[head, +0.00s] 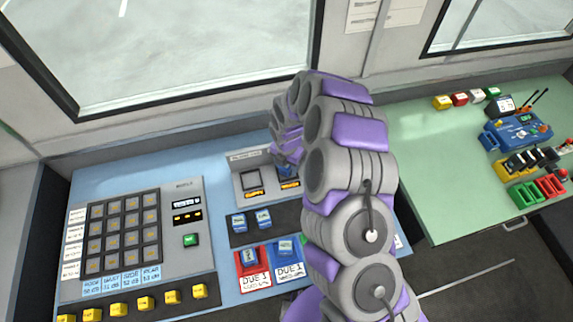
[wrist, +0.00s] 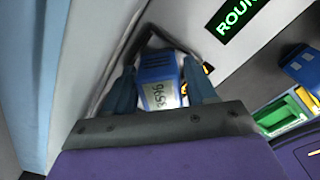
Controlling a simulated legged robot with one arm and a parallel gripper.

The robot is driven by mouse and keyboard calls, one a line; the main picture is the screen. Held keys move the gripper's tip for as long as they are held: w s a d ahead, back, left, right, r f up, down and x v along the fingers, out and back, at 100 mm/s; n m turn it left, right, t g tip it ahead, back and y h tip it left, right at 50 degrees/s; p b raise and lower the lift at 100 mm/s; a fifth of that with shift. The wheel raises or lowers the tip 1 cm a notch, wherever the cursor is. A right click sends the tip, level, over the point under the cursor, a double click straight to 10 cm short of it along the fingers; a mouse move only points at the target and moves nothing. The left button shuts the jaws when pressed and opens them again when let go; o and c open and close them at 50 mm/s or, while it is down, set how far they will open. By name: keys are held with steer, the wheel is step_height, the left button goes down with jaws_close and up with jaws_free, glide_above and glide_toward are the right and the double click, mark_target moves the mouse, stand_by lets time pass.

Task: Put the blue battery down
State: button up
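The blue battery (wrist: 158,80), with a pale number display, sits between the two dark blue fingers of my gripper (wrist: 160,85) in the wrist view. The fingers lie close along both its sides and look shut on it. Its far end is at a dark-edged recess in the grey panel; I cannot tell whether it rests on the bottom. In the head view my gripper (head: 288,158) is over the grey two-bay panel (head: 240,178), and only a bit of blue shows under it. My arm hides the panel's right side.
Two blue batteries (head: 251,220) stand on a dark strip below the panel. A red holder (head: 252,269) and a blue-and-white holder (head: 289,270) are in front. A keypad console (head: 124,232) is at left. The green table (head: 430,160) at right has clear room.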

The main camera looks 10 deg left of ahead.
steer(key=shift+o, duration=1.3)
steer(key=shift+s+d+f, duration=0.1)
steer(key=shift+s+f, duration=0.1)
steer(key=shift+f, duration=0.05)
steer(key=shift+r, duration=0.15)
step_height(320, 180, up, 12)
steer(key=r+p, duration=0.1)
steer(key=p, duration=0.1)
steer(key=s+d+r+m, duration=0.5)
steer(key=d+r+m, duration=0.15)
steer(key=r, duration=0.25)
steer(key=s+d+r+m+g, duration=0.1)
steer(key=s+d+r+m, duration=0.4)
steer(key=s+d+m, duration=0.25)
steer(key=s+d+r+m, duration=0.6)
steer(key=s+m, duration=0.2)
steer(key=s, duration=0.1)
steer(key=s+d+m, duration=0.4)
steer(key=s+m, duration=0.6)
steer(key=s, duration=0.2)
steer(key=shift+r+g, duration=0.2)
steer(key=shift+g, duration=0.2)
